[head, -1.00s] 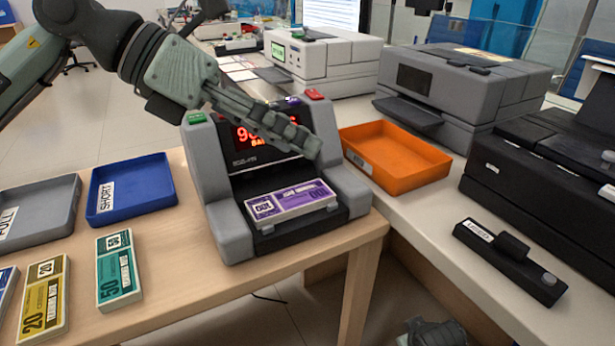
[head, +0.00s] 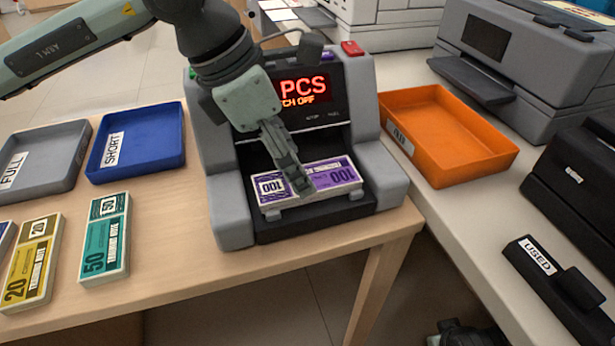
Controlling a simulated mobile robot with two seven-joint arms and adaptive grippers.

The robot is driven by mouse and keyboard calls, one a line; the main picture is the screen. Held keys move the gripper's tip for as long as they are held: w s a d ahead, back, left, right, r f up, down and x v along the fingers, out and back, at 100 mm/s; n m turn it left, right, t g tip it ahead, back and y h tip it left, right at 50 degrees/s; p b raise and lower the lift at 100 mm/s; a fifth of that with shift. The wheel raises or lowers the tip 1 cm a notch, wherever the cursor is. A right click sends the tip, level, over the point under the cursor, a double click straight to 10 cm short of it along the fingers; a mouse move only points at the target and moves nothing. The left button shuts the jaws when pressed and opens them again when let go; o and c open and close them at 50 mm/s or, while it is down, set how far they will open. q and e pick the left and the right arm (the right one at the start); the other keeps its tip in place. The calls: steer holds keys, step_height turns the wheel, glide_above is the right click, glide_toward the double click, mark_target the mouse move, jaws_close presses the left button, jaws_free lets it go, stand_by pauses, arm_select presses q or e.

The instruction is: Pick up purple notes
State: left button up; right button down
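The purple notes (head: 335,186), a banded stack marked 100, lie in the tray of the grey counting machine (head: 232,218). My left gripper (head: 296,184) reaches down from above, its fingertips over the stack and hiding part of its middle. The fingers line up one behind the other, so I cannot tell whether they are open or shut, or whether they touch the notes. A dark part at the bottom edge, possibly my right gripper (head: 467,334), is cut off by the frame.
The machine's red display (head: 303,88) is lit. A blue SHORT tray (head: 166,157), a grey FULL tray (head: 64,178), teal notes (head: 105,240) and yellow notes (head: 33,262) lie left. An orange tray (head: 455,140) and a black holder marked USED (head: 560,285) are on the right counter.

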mark_target(333, 177)
arm_select(q)
steer(key=shift+x, duration=1.4)
steer(key=c, duration=1.1)
steer(key=shift+r, duration=0.15)
